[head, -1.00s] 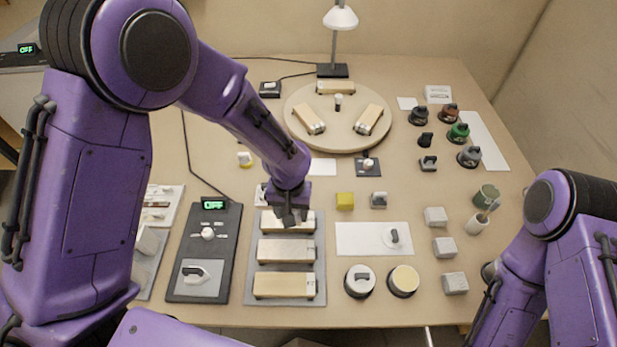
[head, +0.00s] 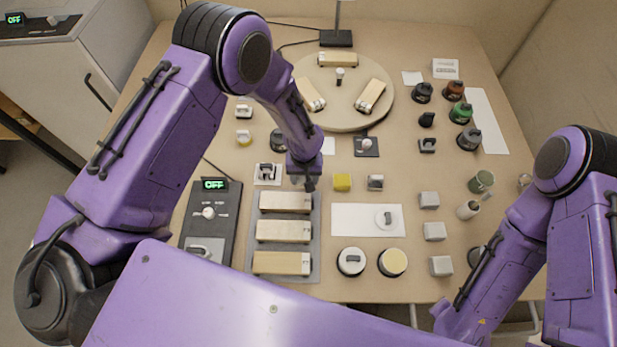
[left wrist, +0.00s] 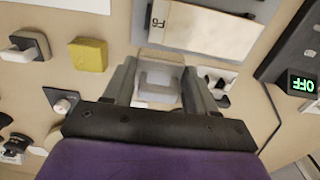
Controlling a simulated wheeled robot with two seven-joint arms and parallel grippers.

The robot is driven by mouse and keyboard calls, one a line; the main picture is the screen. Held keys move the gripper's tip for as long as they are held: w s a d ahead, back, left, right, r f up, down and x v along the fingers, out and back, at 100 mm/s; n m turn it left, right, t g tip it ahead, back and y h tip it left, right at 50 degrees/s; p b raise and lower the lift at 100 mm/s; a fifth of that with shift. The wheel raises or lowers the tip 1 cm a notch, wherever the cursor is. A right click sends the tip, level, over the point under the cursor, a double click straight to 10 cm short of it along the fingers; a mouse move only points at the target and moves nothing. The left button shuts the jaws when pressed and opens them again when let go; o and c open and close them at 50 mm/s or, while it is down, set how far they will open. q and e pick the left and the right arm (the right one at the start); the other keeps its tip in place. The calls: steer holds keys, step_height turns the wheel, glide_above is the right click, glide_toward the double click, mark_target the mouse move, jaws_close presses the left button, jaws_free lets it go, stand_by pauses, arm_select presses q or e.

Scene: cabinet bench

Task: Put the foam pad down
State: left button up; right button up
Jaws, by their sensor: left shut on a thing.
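My left gripper (head: 303,182) is shut on a pale, greyish, partly see-through block, which I take to be the foam pad (left wrist: 160,76). In the left wrist view the pad sits between the two fingers, next to the end of a wooden-topped block. In the head view the gripper is just behind the back right corner of a grey tray (head: 317,240), and the pad is mostly hidden by the fingers. I cannot tell whether the pad touches the table. My right arm is at the right, with its gripper out of view.
The tray holds three long blocks (head: 283,231). A yellow block (head: 342,182) stands close to the right of the gripper, and a white square with a dark-handled piece (head: 267,174) to its left. A white sheet (head: 352,218) lies front right. A round board (head: 345,112) is behind.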

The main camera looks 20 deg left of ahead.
arm_select(q)
steer(key=w+f+b, duration=0.1)
steer(key=f, duration=0.1)
steer(key=w+f+b, duration=0.1)
steer(key=w+f, duration=0.1)
steer(key=shift+f, duration=0.1)
steer(key=shift+w, duration=0.1)
steer(key=f+b, duration=0.4)
steer(key=shift+w, duration=0.4)
steer(key=shift+r, duration=0.1)
steer(key=o, duration=0.5)
steer(key=shift+f, duration=0.2)
steer(key=o, duration=0.4)
steer(key=shift+o, duration=0.2)
